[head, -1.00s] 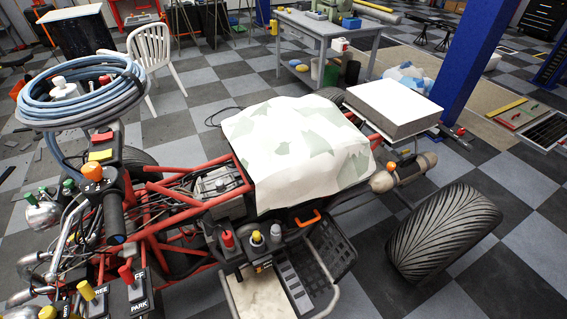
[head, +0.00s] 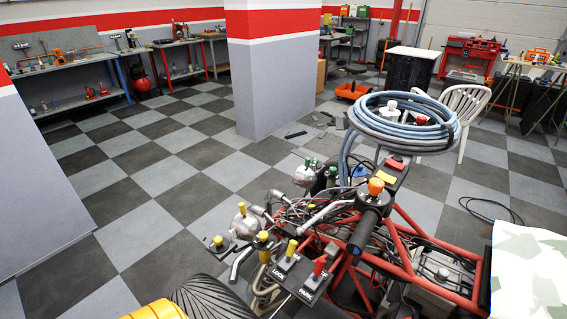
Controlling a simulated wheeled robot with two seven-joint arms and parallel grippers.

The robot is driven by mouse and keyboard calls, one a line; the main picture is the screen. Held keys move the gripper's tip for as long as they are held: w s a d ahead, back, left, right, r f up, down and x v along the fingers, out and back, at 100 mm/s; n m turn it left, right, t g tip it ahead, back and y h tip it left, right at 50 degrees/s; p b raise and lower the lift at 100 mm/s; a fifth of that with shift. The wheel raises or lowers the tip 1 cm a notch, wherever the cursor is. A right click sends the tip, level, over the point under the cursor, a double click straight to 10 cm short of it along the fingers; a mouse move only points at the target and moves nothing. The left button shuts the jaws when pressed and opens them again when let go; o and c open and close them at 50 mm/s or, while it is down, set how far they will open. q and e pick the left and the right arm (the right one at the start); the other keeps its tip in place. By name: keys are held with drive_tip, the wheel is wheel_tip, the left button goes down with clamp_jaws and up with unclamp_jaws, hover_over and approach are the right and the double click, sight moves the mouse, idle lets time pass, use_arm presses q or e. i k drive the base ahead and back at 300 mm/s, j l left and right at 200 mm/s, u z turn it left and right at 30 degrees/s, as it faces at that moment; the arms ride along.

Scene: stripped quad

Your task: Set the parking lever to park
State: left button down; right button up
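The red-knobbed lever (head: 319,266) stands at the front end of the stripped quad, on a dark plate marked PARK (head: 308,291). A second label on that plate is partly covered by the lever. Its exact setting is too small to tell. Beside it on the left, a yellow-knobbed lever (head: 291,248) rises from a plate marked LOCK (head: 281,273). Neither of my grippers is in the head view.
A coiled blue-grey hose (head: 405,128) sits above the quad's red frame (head: 410,225). An orange-topped black handle (head: 372,212) stands behind the levers. A dark tyre (head: 207,297) is at the bottom. Checkered floor lies open to the left, up to a grey pillar (head: 268,85).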

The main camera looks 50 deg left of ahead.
sight(321, 262)
drive_tip(key=i+u, duration=0.1)
drive_tip(key=u, duration=1.3)
